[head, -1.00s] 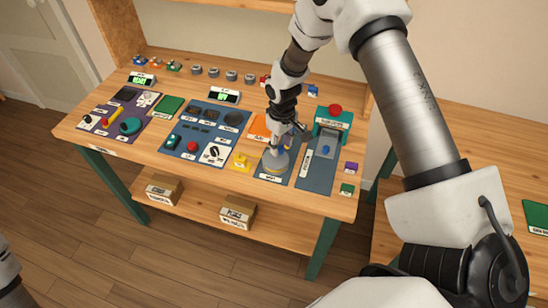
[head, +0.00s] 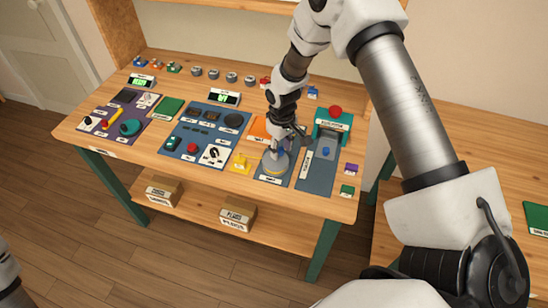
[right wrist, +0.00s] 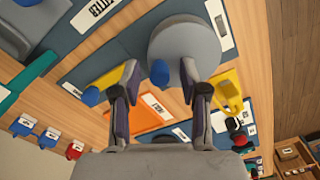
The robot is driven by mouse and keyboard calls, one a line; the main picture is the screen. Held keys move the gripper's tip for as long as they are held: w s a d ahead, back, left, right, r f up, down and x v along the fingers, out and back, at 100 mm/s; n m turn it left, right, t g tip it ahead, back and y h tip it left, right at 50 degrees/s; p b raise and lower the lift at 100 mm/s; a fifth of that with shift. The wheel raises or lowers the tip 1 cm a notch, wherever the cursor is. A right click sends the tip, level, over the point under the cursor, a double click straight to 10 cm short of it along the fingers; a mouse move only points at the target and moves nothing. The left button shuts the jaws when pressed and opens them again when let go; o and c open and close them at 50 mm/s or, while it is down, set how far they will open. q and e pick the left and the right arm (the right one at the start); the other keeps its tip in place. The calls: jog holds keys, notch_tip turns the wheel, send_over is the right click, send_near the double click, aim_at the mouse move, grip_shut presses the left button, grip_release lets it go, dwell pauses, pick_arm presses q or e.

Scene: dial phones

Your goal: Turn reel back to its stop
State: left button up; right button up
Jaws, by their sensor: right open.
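The reel, a round grey disc (head: 273,165), sits on a dark blue panel near the front edge of the bench. In the right wrist view the reel (right wrist: 185,42) carries a blue knob (right wrist: 160,73) near its rim. My right gripper (head: 278,150) is over the reel, pointing down. In the right wrist view its two fingers (right wrist: 160,76) are apart, with the blue knob showing in the gap between them. Whether the fingers touch the knob I cannot tell. Part of the reel is hidden by the gripper in the head view. My left gripper is out of view.
A yellow piece (right wrist: 112,83) with a blue end lies close beside one finger. A yellow block (head: 241,162) stands left of the reel. A teal device with a red button (head: 335,111) stands at the right. Other panels with dials and buttons fill the left of the bench.

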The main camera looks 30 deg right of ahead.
jog(key=c, duration=0.6)
